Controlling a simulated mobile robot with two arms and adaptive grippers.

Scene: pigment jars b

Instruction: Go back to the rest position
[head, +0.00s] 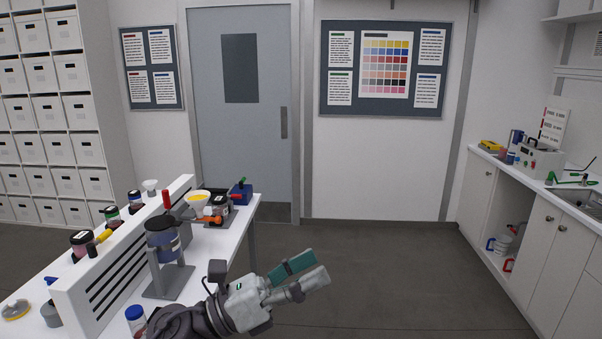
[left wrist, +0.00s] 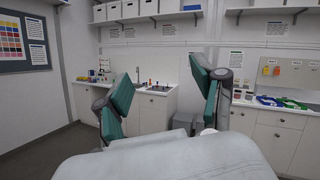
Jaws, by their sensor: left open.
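My left gripper (head: 310,270) reaches in from the lower middle of the head view, past the right side of the white bench, over open floor. Its fingers with green pads stand apart and nothing is between them. In the left wrist view the gripper (left wrist: 163,82) also shows open and empty, facing cabinets across the room. My right gripper is in neither view.
A sink counter (head: 535,190) stands at right. The floor (head: 380,270) between is clear.

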